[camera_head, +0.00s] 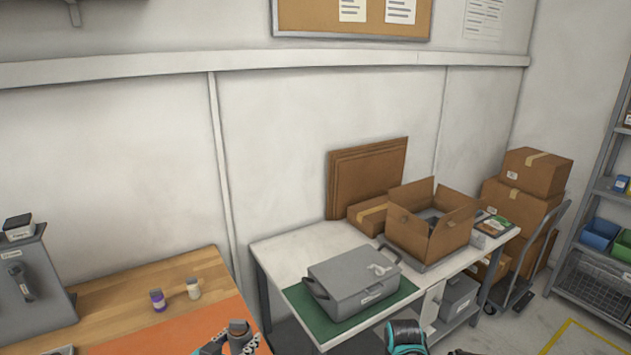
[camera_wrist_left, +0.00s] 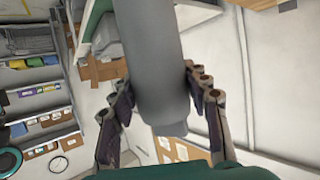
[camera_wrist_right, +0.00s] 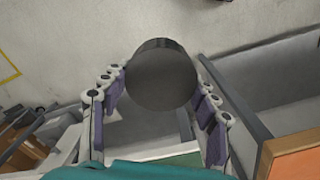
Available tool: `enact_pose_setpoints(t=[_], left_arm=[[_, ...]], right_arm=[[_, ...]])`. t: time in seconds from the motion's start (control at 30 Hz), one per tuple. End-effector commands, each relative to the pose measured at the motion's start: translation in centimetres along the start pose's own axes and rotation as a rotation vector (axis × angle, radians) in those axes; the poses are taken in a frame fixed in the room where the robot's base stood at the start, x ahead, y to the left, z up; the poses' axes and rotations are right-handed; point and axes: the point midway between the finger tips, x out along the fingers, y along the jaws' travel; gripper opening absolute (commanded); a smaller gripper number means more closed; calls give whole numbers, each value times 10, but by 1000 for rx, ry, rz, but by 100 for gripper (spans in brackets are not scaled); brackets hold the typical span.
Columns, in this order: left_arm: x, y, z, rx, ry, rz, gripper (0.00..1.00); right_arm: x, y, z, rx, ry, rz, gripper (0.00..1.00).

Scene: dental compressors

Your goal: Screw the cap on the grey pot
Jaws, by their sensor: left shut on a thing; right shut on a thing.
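My left gripper (camera_head: 240,341) shows at the bottom edge of the head view. In the left wrist view, its fingers (camera_wrist_left: 160,88) are shut on the sides of the grey pot (camera_wrist_left: 158,62), a long, plain grey cylinder. My right gripper (camera_wrist_right: 158,84) is shut on the dark grey round cap (camera_wrist_right: 162,80), seen face-on between its fingertips in the right wrist view. The pot and the cap show in different wrist views, and I see no contact between them. The right gripper's fingers are not clear in the head view.
A wooden table with an orange mat (camera_head: 190,332) bears a purple bottle (camera_head: 157,300) and a white bottle (camera_head: 193,289). A grey machine (camera_head: 35,285) stands far left. A grey case (camera_head: 352,283) sits on a green mat (camera_head: 305,303), near an open carton (camera_head: 430,232).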

Motion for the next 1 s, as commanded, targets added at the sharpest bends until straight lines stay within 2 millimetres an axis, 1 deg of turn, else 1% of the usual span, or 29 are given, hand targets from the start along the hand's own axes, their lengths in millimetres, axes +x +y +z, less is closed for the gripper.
enact_pose_setpoints(t=[0.4, 0.57, 0.77, 1.0], left_arm=[[1, 0, 0, 0, 0, 2, 0], [8, 8, 4, 23, -1, 63, 0], [29, 37, 15, 106, 0, 264, 0], [58, 81, 32, 231, 1, 561, 0]], right_arm=[[0, 0, 0, -3, 0, 0, 36], [0, 0, 0, -3, 0, 0, 36], [0, 0, 0, -3, 0, 0, 36], [0, 0, 0, -4, 0, 0, 36]])
